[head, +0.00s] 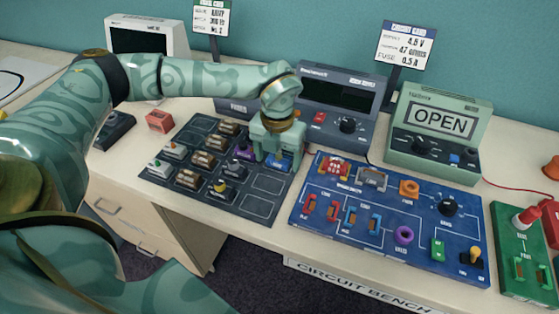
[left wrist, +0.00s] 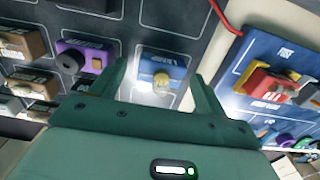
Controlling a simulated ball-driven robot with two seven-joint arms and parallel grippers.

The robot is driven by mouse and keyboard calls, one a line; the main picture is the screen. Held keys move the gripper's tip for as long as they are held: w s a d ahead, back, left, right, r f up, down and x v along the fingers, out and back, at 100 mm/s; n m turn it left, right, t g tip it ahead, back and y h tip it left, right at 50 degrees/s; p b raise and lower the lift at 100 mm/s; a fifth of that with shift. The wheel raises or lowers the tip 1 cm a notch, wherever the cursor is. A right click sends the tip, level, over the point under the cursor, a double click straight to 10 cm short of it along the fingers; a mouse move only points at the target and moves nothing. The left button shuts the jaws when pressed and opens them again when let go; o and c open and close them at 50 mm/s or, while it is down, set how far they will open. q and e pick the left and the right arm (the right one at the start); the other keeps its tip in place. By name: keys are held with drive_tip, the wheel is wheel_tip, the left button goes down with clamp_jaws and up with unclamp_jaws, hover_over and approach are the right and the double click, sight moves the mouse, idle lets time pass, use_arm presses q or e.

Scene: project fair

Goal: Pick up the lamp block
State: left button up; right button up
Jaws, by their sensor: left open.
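The lamp block, a small blue block with a pale yellow bulb (left wrist: 163,66), sits in an outlined slot of the dark parts tray (left wrist: 205,20). In the left wrist view it lies between the two fingers of my left gripper (left wrist: 159,78), with space on both sides. In the head view my left gripper (head: 277,157) is open and points down over the tray's back right part. Only a bit of the blue block (head: 275,162) shows between its fingers. My right gripper is in neither view.
A purple block (left wrist: 84,60) sits beside the lamp block, with several brown blocks beyond it. The blue circuit board (head: 330,222) lies right of the tray. Grey (head: 333,95) and green (head: 440,127) instruments stand behind. Empty slots show at the tray's front right.

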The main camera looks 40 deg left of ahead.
use_arm(q)
drive_tip(key=shift+r, duration=0.1)
drive_tip(key=c, duration=1.1)
drive_tip(key=shift+o, duration=0.2)
drive_tip(key=shift+r, duration=0.1)
